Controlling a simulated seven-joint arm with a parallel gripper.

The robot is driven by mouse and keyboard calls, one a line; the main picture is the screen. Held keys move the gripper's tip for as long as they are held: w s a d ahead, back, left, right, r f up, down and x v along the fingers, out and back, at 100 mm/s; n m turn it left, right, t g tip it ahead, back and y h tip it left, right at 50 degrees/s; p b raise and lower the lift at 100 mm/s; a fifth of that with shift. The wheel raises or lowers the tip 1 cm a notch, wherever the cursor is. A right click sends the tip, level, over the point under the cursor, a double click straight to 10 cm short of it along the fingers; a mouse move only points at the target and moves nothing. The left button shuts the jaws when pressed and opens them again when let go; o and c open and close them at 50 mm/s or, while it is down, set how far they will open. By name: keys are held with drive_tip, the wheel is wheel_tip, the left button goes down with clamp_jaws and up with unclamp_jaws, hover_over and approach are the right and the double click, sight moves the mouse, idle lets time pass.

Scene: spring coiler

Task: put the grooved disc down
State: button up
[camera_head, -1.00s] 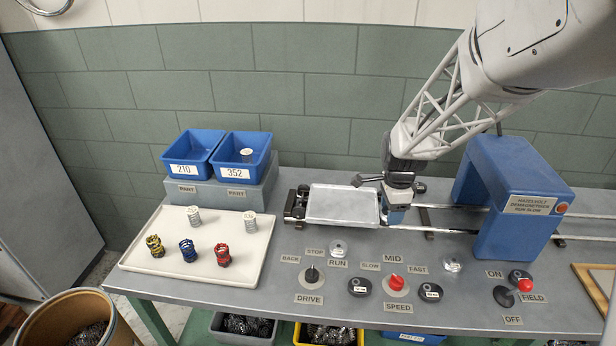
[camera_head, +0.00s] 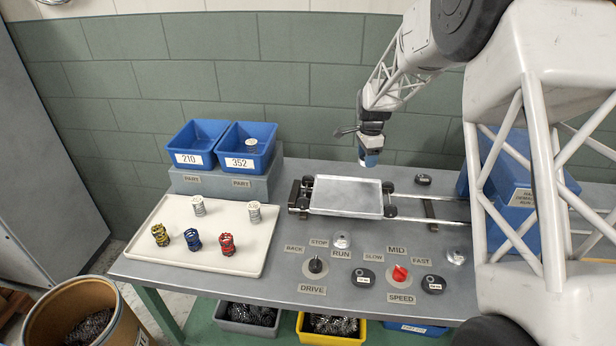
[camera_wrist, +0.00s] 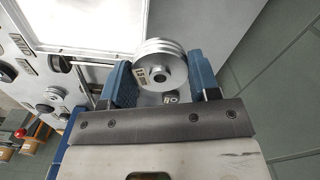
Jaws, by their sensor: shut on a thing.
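My gripper (camera_head: 369,160) is raised over the back right part of the bench, beyond the metal tray on the rails, and points down. In the wrist view its blue fingers (camera_wrist: 162,82) are shut on a silver grooved disc (camera_wrist: 165,66). In the head view I cannot make out the held disc. A small dark round piece (camera_head: 422,179) lies on the bench behind the rails, right of my gripper.
The metal tray (camera_head: 346,211) sits on rails in front of my gripper. A white tray (camera_head: 178,252) with several springs is at left, with blue bins (camera_head: 268,163) behind it. Knobs and labelled dark discs (camera_head: 362,279) line the front. A blue housing (camera_head: 505,185) stands right.

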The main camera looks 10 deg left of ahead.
drive_tip(key=shift+w+a+f, duration=0.35)
drive_tip(key=shift+w+f, duration=0.45)
drive_tip(key=shift+f, duration=0.4)
drive_tip(key=shift+w+a+f, duration=0.3)
drive_tip(key=shift+w+f, duration=0.5)
drive_tip(key=shift+f, duration=0.4)
drive_tip(key=shift+w+a+f, duration=0.35)
drive_tip(key=shift+w+f, duration=0.45)
drive_tip(key=shift+f, duration=0.4)
drive_tip(key=shift+a, duration=0.1)
hover_over(308, 176)
drive_tip(key=shift+w, duration=0.1)
drive_tip(key=shift+f, duration=1.75)
drive_tip(key=shift+f, duration=0.35)
